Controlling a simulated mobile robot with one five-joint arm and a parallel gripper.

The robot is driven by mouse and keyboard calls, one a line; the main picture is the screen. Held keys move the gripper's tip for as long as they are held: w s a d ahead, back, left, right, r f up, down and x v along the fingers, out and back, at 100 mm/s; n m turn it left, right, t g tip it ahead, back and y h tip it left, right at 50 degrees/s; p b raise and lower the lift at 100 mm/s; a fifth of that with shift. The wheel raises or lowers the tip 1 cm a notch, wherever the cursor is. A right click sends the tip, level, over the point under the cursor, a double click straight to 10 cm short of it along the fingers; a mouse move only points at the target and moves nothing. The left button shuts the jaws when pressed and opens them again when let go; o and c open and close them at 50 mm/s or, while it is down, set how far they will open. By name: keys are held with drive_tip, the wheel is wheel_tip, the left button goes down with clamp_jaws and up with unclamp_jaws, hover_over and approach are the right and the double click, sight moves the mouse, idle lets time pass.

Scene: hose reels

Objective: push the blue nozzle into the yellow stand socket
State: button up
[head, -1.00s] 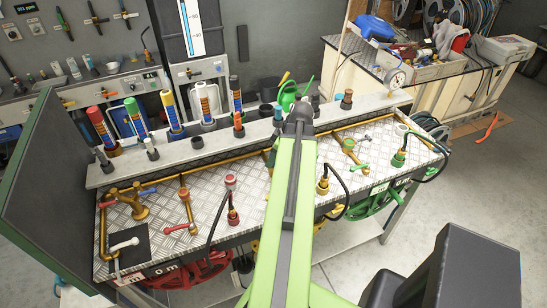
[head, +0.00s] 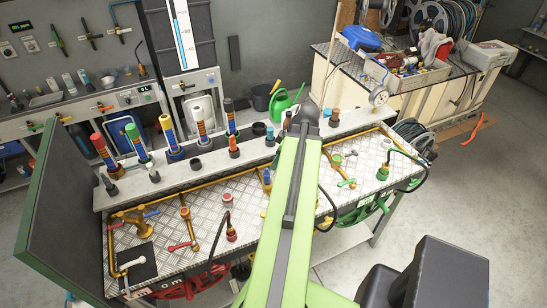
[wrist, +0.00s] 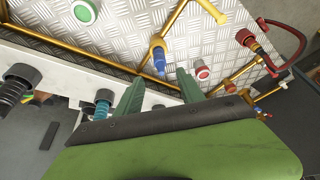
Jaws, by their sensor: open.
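My gripper (wrist: 160,77) is open in the wrist view, its two green fingers apart with nothing held. In the head view it is hidden behind my green arm. A blue piece (wrist: 159,60) with a brass ring shows just beyond the fingertips; I cannot tell whether it is the nozzle or a valve handle. It appears on the plate beside my arm in the head view (head: 267,178). A teal-blue fitting (wrist: 103,100) stands on the ledge, left of the fingers. A yellow-topped tube (head: 168,130) stands in a dark socket; I cannot identify the yellow stand socket for certain.
Brass pipes and valves rise from the patterned metal plate (head: 185,258). A red hose fitting (head: 231,233) and a green one (head: 383,171) stand at its front. Several coloured tubes line the grey ledge (head: 185,170). A dark panel (head: 68,210) borders the left end.

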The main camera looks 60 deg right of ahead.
drive_tip(key=w+a+f+g+y, duration=0.1)
drive_tip(key=w+a+f+g, duration=0.15)
drive_tip(key=w+a, duration=2)
drive_tip(key=w+a+m+g, duration=0.1)
drive_tip(key=w+a, duration=0.1)
drive_tip(key=a, duration=1.2)
drive_tip(key=w+a+g+h, duration=0.1)
drive_tip(key=a, duration=1.3)
drive_tip(key=shift+w+r+m+h, duration=0.3)
drive_tip(key=shift+w+r+m, duration=0.05)
drive_tip(key=shift+m, duration=0.05)
